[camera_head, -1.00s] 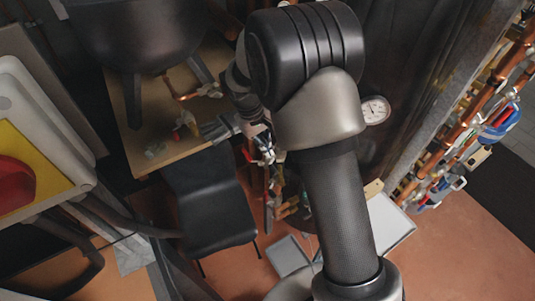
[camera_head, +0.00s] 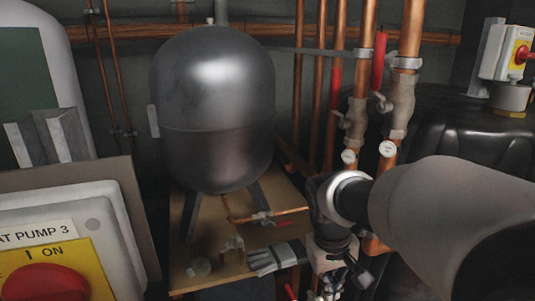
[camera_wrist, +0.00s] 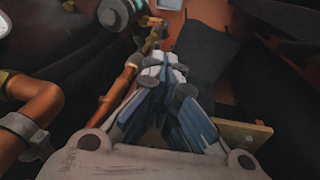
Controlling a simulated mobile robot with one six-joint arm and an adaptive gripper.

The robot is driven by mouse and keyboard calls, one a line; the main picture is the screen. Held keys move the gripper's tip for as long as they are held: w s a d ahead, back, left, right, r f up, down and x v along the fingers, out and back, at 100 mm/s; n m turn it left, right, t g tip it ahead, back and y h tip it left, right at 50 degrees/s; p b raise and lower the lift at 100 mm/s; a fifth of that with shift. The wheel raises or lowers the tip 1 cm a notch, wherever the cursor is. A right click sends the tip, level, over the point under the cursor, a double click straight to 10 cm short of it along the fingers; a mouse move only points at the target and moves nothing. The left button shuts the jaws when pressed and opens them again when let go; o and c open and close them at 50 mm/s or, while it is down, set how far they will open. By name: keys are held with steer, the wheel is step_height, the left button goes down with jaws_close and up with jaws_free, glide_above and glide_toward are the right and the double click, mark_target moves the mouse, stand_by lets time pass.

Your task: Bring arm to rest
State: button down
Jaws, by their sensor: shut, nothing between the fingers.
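My arm reaches in from the right edge of the head view and bends down at a dark wrist joint. My gripper shows whole in the wrist view (camera_wrist: 165,68), its blue-grey fingers drawn together with nothing between them. In the head view only a part of the gripper end shows at the bottom edge, and its fingertips are not clear there. In the wrist view, copper pipes run close beside the fingers on the left.
A dark round tank (camera_head: 215,110) stands on legs on a wooden table (camera_head: 185,215). A grey glove (camera_head: 275,258) lies there, near my wrist. Upright copper pipes (camera_head: 412,35) stand behind my arm. A panel with a red switch (camera_head: 45,282) is at lower left.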

steer(key=s+m+t+y+b, duration=0.1)
steer(key=s+m+t+b, duration=0.1)
steer(key=s, duration=1.7)
steer(key=shift+d+t+b, duration=0.3)
steer(key=shift+t+b, duration=0.3)
steer(key=shift+b, duration=0.5)
steer(key=shift+s+f, duration=0.1)
